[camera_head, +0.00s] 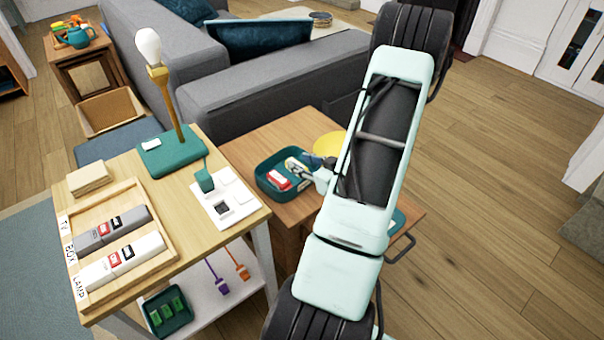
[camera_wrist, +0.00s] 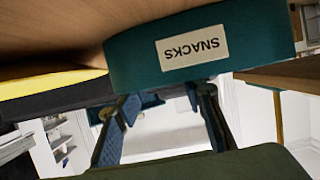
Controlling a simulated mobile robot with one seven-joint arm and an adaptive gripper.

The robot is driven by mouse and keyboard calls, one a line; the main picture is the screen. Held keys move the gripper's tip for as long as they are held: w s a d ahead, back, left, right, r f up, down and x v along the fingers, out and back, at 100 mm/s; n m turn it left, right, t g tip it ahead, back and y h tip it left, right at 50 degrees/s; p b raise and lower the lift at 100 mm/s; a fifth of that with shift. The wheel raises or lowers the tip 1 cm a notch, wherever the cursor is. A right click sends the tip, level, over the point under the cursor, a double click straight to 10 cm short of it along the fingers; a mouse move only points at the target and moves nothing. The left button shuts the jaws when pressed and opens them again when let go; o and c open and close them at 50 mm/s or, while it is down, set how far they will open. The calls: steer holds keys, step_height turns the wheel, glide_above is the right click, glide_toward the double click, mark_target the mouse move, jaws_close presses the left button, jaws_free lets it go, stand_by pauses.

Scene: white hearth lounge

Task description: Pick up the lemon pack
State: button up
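In the head view, a teal tray (camera_head: 262,184) stands on the brown wooden table and holds a red-and-white pack (camera_head: 279,181). A pale, yellowish item (camera_head: 296,166) shows beside it, next to my gripper (camera_head: 312,176); I cannot tell whether it is the lemon pack. My arm hides part of the table. In the wrist view, which looks upside down, my gripper (camera_wrist: 165,115) has its two fingers spread with nothing visible between them. The tray's wall (camera_wrist: 130,52) with a SNACKS label is just beyond them; its contents are hidden there.
A yellow round dish (camera_head: 328,144) is behind the tray, partly covered by my arm. At left, a light wooden table (camera_head: 188,244) carries a lamp (camera_head: 170,120) and a box of remotes (camera_head: 160,261). A grey sofa (camera_head: 262,90) stands behind. Open floor lies right.

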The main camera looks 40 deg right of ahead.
steer(key=w+f, duration=0.2)
steer(key=shift+a+f, duration=0.3)
steer(key=shift+f, duration=0.05)
steer(key=shift+s, duration=0.15)
steer(key=c, duration=0.9)
jaws_close()
steer(key=shift+r, duration=0.1)
step_height(320, 180, up, 3)
steer(key=shift+d+f+p, duration=0.1)
steer(key=shift+p, duration=0.45)
steer(key=s+a+r+p, duration=0.9)
steer(key=a+r+p, duration=0.1)
steer(key=p, duration=0.3)
steer(key=shift+s+r, duration=0.15)
steer(key=shift+r, duration=0.1)
